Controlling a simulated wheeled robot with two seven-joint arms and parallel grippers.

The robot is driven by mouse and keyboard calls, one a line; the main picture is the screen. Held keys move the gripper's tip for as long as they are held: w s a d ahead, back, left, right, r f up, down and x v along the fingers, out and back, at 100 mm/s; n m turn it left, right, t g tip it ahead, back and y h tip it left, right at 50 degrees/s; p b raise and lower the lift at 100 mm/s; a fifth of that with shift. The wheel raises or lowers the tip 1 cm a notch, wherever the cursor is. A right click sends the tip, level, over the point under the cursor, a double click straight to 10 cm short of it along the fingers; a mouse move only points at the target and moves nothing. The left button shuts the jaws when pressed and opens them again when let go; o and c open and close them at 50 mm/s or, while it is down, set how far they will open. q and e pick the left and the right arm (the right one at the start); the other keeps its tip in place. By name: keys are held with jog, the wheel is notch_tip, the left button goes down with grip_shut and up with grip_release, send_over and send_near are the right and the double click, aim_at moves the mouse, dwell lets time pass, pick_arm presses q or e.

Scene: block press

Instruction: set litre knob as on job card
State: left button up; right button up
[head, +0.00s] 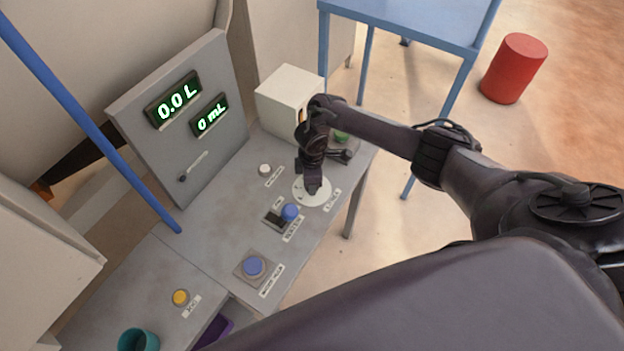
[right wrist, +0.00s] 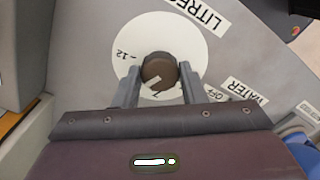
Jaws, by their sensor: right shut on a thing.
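The litre knob (right wrist: 158,69) is a round dark brown knob with a pale pointer line, on a white dial disc (right wrist: 193,38). The pointer slants toward the gripper side of the dial; its exact setting is unclear. A "12" mark shows at the dial's left. My right gripper (right wrist: 160,74) has one finger on each side of the knob and is shut on it. In the head view my right gripper (head: 313,188) points down over the white dial (head: 322,196) and hides the knob. The display (head: 173,100) reads 0.0 L. My left gripper is not in view.
A second display (head: 209,116) reads 0 mL. The panel also carries a blue knob by a dark switch (head: 289,212), a blue button (head: 253,266), a white knob (head: 265,170) and a yellow button (head: 180,297). A white box (head: 288,97) stands behind my right gripper.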

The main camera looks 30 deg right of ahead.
jog(key=o, duration=1)
jog(key=shift+r, duration=0.1)
notch_tip(320, 180, up, 8)
jog(key=shift+f+b, duration=0.15)
jog(key=shift+b, duration=0.15)
jog(key=shift+f, duration=0.1)
